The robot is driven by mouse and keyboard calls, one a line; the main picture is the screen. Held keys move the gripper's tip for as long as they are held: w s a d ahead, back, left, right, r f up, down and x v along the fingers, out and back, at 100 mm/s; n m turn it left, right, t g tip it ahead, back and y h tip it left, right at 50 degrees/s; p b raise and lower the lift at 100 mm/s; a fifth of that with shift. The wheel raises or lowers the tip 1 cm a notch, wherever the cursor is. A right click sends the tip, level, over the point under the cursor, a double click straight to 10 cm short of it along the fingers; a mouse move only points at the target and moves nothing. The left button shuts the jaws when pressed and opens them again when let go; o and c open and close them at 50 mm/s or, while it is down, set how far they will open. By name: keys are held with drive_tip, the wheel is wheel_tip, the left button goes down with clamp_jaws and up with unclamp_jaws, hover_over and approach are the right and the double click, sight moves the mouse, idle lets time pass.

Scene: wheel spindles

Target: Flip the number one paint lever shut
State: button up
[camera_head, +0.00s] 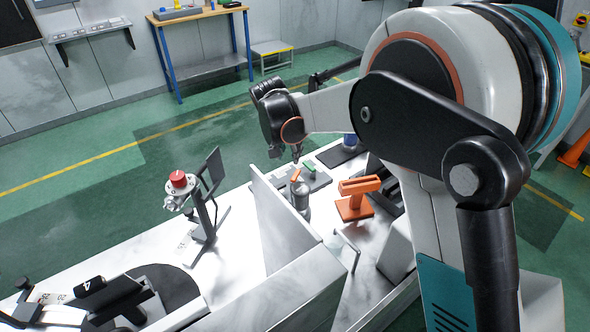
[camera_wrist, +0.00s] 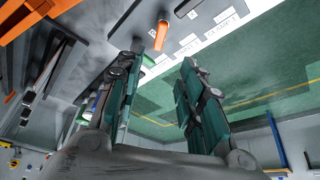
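A grey lever panel (camera_head: 318,183) sits on the white bench, with an orange lever (camera_head: 296,175) and a green lever (camera_head: 310,168). In the wrist view the orange lever (camera_wrist: 162,33) stands out from the panel (camera_wrist: 120,22), just beyond my fingertips. My gripper (camera_wrist: 162,66) is open, with a clear gap and nothing held. In the head view my gripper (camera_head: 295,155) hangs just above the panel.
An orange stand (camera_head: 355,200) is on the bench right of the levers. A grey cylinder (camera_head: 300,194) stands near the panel's front. White divider walls (camera_head: 283,210) rise to its left. A red-topped fixture (camera_head: 180,182) stands beyond them. My arm hides the bench's right side.

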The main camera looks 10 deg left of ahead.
sight(296, 173)
drive_tip(key=b+x, duration=0.3)
drive_tip(key=x, duration=1)
drive_tip(key=shift+w+f, duration=0.15)
drive_tip(key=shift+f, duration=0.05)
clamp_jaws()
